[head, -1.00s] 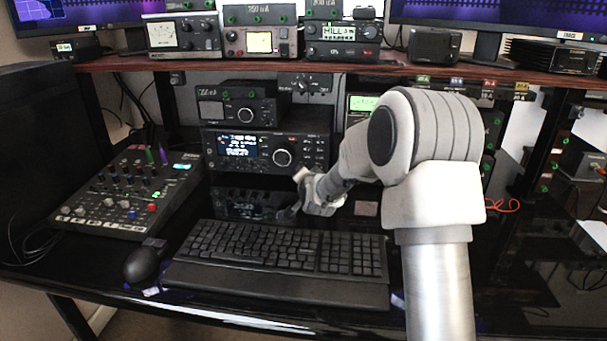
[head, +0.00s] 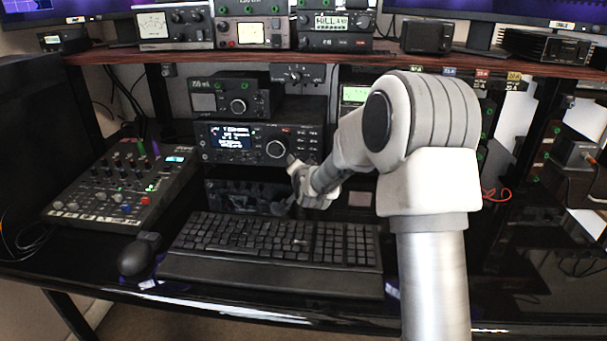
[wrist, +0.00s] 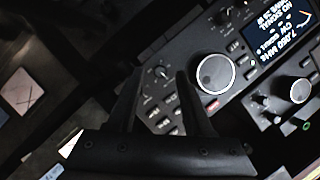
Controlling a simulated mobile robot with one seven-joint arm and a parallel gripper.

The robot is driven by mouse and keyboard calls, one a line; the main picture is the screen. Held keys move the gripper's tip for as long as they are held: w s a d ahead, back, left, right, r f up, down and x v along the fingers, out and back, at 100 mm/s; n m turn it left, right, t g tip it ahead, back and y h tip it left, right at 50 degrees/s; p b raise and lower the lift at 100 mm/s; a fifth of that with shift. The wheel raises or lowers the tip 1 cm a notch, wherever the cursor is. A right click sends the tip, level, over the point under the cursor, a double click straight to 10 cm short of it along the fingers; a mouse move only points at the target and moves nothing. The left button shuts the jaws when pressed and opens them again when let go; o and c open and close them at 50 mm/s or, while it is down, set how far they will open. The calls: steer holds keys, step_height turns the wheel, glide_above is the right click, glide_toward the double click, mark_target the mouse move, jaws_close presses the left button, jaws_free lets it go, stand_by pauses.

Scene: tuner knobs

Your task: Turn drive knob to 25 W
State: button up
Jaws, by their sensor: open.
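The radio with a lit display (head: 236,137) and one large silver-rimmed knob (head: 276,148) stands under the shelf. In the wrist view that large knob (wrist: 215,74) is just to the right of my gripper (wrist: 160,73). My gripper is open, with two dark fingers pointing at the radio's front panel. A small dark knob (wrist: 161,72) shows between the fingertips; its label is too small to read, so I cannot tell whether it is the drive knob. I cannot tell whether the fingers touch it. In the head view my gripper (head: 294,166) is at the radio's lower right.
A second unit (head: 236,98) sits on top of the radio. A keyboard (head: 275,240) lies in front, with a mouse (head: 134,258) and a mixer (head: 122,187) to the left. The shelf (head: 390,70) above carries several meters. Small buttons (wrist: 170,100) sit near my fingers.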

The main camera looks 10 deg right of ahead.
steer(key=p+v, duration=0.3)
steer(key=v, duration=1.3)
steer(key=shift+s, duration=0.2)
